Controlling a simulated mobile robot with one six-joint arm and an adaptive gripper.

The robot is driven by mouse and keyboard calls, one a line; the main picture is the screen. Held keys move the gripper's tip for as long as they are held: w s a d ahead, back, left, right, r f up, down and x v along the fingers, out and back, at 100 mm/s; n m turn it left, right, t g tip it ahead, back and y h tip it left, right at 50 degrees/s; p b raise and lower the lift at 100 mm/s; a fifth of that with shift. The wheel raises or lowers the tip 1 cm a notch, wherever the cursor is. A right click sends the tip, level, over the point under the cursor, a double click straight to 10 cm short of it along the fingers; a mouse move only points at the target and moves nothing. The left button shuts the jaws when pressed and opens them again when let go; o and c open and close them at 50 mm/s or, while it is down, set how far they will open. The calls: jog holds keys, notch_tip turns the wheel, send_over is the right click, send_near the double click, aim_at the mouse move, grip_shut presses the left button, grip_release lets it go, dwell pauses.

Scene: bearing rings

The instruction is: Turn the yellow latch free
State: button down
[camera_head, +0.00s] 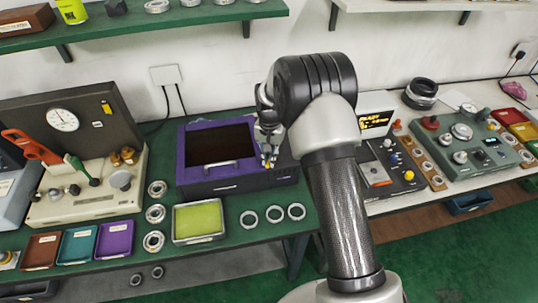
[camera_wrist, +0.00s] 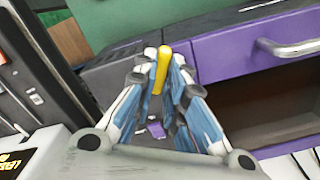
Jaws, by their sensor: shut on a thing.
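The yellow latch (camera_wrist: 161,66) is a short rounded bar on the front of the purple and dark grey machine (camera_head: 182,160), beside its open-looking dark window. In the wrist view it stands between my fingertips, its outer end showing past them. In the head view only a small bit of the yellow latch (camera_head: 272,161) shows below my fingers. My gripper (camera_wrist: 160,75) is shut on the latch, and the gripper (camera_head: 268,150) is at the machine's right side in the head view. The latch's base is partly hidden by the fingers.
A metal handle (camera_wrist: 290,48) is on the machine's purple panel, close to my gripper. A yellow-green tray (camera_head: 198,221) and several bearing rings (camera_head: 274,214) lie on the green bench in front. A control box (camera_head: 392,164) stands to the right of my arm.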

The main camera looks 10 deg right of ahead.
jog(key=n, duration=0.6)
jog(key=shift+s+d, duration=0.1)
jog(key=shift+d, duration=0.15)
dwell(0.5)
jog(key=c, duration=1.6)
grip_release()
jog(key=shift+c, duration=0.2)
jog(key=shift+r, duration=0.1)
notch_tip(320, 180, up, 12)
